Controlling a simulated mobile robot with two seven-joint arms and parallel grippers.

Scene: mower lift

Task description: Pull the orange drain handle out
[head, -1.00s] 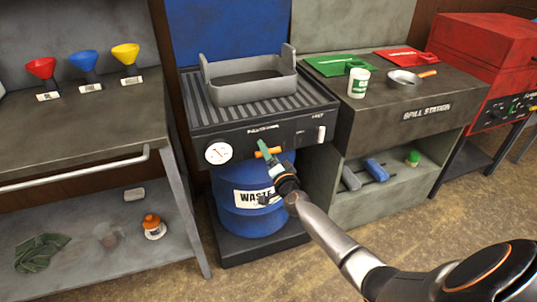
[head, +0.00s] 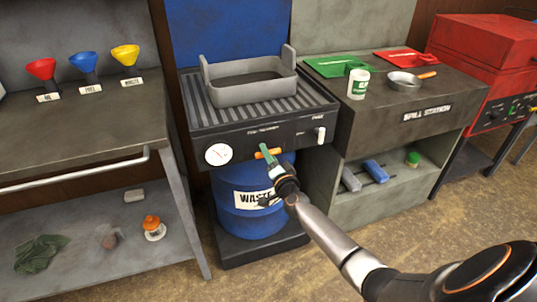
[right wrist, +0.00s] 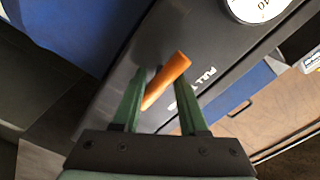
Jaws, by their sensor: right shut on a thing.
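The orange drain handle (head: 273,152) is a short bar on the dark front panel of the drain station, right of the round gauge. In the right wrist view the handle (right wrist: 176,70) lies slantwise between the two green fingers. My right gripper (head: 265,150) reaches up to it from below and is shut on the handle; its fingers (right wrist: 161,82) cover part of it in the head view. My left gripper is not in view.
A blue waste drum (head: 228,196) stands below the panel. A grey pan (head: 250,94) sits on the ribbed top. A white-knobbed lever (head: 320,135) is to the right. The spill station (head: 385,118) stands close on the right, the funnel bench (head: 75,140) on the left.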

